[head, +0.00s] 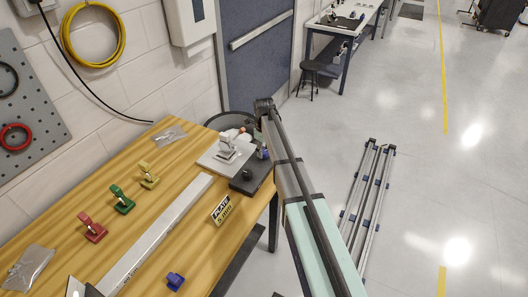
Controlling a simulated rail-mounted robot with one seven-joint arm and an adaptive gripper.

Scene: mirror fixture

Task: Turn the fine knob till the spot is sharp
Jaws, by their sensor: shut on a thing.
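The mirror fixture (228,148), a pale upright mount on a light plate, stands at the far right end of the wooden bench. A dark base (252,183) with a small black knob (247,174) lies in front of it. My arm reaches from the lower right to the fixture's right side and covers part of that area. My gripper's jaws are hidden behind the arm, so their contact with any knob does not show. The fine knob cannot be picked out, and no light spot can be made out.
A metal frame (367,200) lies on the open floor to the right.

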